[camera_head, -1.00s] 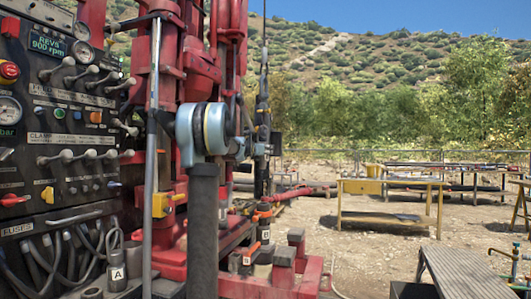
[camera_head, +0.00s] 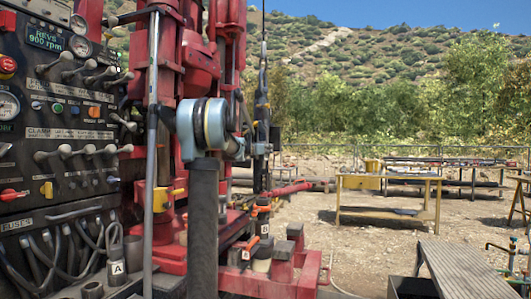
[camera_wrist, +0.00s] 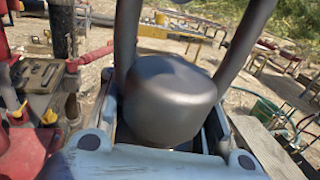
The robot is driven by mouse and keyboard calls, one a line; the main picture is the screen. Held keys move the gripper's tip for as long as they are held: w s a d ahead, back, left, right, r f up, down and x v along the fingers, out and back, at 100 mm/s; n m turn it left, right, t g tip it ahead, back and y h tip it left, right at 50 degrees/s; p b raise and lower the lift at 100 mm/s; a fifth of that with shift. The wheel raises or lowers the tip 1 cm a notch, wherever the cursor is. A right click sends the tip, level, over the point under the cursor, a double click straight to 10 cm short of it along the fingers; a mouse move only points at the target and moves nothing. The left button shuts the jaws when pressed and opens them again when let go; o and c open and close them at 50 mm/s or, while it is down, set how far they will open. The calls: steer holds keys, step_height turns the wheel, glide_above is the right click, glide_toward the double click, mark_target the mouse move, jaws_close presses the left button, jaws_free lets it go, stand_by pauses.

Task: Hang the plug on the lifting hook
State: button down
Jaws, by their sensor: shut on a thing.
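The plug (camera_wrist: 170,95) shows in the wrist view as a dark grey, rounded body between the pale blue sides of my gripper (camera_wrist: 165,150). My gripper is shut on it. Two dark bars rise beside the plug and run out of the top of the view. The plug's lower part is hidden. In the head view, my blue arm joint and dark link stand in front of the rig and hide part of it. A slim dark assembly (camera_head: 262,100) hangs upright right of the red mast. I cannot tell whether it is the lifting hook.
A control panel (camera_head: 70,125) with levers and hoses stands close on the left, beside the red rig (camera_head: 175,75). A yellow bench (camera_head: 389,180) stands farther right, and a grey platform (camera_head: 468,270) stands at the lower right. Open dirt ground lies between.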

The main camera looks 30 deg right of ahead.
stand_by(0.3)
steer(key=c, duration=0.8)
jaws_free()
steer(key=shift+o, duration=0.2)
steer(key=shift+a, duration=0.1)
